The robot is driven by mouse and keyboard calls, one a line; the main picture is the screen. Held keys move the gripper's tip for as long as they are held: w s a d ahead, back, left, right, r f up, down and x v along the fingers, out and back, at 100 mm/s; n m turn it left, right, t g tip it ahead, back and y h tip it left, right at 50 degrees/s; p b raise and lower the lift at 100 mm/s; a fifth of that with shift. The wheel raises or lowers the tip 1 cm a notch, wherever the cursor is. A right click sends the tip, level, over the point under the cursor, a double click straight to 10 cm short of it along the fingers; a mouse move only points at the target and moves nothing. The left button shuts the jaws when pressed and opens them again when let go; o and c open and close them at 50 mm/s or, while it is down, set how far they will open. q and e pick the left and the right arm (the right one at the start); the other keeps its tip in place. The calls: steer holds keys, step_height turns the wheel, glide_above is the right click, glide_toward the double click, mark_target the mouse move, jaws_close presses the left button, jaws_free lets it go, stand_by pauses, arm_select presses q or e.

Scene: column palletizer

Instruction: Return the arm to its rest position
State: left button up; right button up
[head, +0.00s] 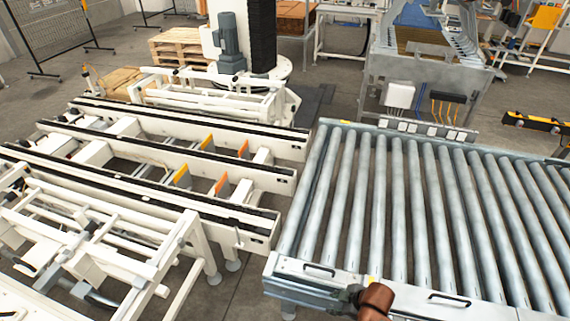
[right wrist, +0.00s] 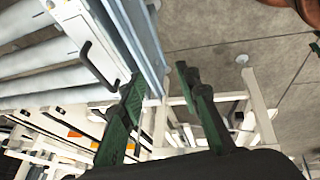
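My right gripper (right wrist: 159,78) shows in the right wrist view, its two dark green fingers spread apart with nothing held between them. Behind the fingers are the side rail of the roller conveyor, white frame parts and the floor. In the head view, a brown link of my right arm and a dark part beside it show at the bottom, in front of the roller conveyor's near edge. The fingers cannot be made out there. My left gripper is in neither view.
The roller conveyor (head: 409,215) with steel rollers fills the right side, its near edge (head: 330,275) close to my right arm. A white chain conveyor frame (head: 255,226) stands at the left. A strip of bare floor (head: 225,300) lies between them. Wooden pallets (head: 178,42) stand at the back.

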steer(key=s+d+r+m+h, duration=0.3)
steer(key=s+d+m+h, duration=0.2)
steer(key=s+d+m, duration=1.2)
steer(key=s+f+n+g, duration=0.1)
steer(key=s+f+n, duration=0.15)
steer(key=f, duration=1.25)
steer(key=s+f+n+g, duration=0.1)
steer(key=s+f, duration=0.3)
steer(key=f, duration=1.1)
steer(key=s+f, duration=1.7)
steer(key=s, duration=0.2)
steer(key=shift+s+a+f+g+y, duration=0.15)
steer(key=shift+s+a+g+y, duration=0.15)
steer(key=shift+g+y, duration=0.1)
